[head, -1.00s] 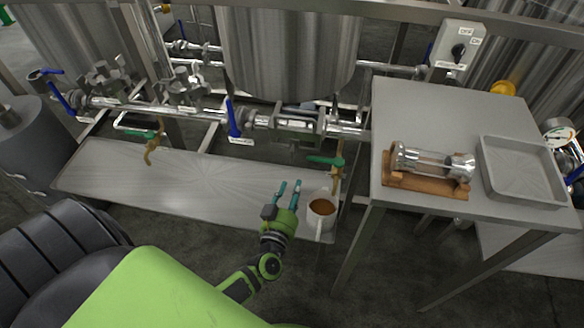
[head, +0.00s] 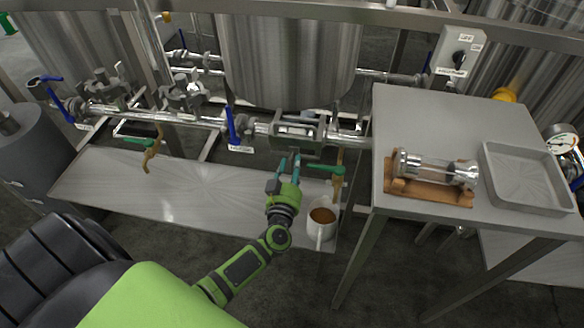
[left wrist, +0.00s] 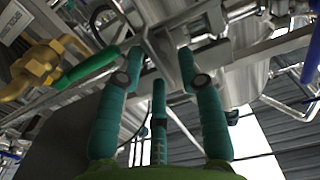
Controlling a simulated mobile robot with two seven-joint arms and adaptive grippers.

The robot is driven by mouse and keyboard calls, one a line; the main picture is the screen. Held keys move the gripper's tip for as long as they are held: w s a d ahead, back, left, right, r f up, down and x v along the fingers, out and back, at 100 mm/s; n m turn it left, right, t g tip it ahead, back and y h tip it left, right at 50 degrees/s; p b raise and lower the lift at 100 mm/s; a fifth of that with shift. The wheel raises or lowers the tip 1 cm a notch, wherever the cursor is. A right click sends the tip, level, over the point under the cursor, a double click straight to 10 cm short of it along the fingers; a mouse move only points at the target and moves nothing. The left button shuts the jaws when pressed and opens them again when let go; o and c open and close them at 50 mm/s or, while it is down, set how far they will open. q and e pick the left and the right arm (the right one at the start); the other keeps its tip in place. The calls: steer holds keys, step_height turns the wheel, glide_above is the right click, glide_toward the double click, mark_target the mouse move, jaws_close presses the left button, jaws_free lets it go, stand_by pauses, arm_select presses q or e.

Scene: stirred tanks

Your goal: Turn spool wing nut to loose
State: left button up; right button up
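A horizontal steel pipe run crosses below the middle tank, with a framed spool section (head: 298,131) to the right of a blue-handled valve (head: 232,125). I cannot make out the wing nut clearly in the head view. My left gripper (head: 290,160) points up at the underside of the spool section, just below it. In the left wrist view the left gripper's (left wrist: 159,62) teal fingers are spread, with steel parts beyond and between their tips. I cannot tell whether they touch anything. My right gripper is not in view.
A green-handled brass tap (head: 338,168) hangs just right of my left gripper. A white mug (head: 322,228) of brown liquid stands below it on a low steel shelf (head: 110,183). A steel table (head: 430,115) at right holds a glass cylinder (head: 437,168) and a tray (head: 527,205).

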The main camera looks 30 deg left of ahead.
arm_select(q)
jaws_close()
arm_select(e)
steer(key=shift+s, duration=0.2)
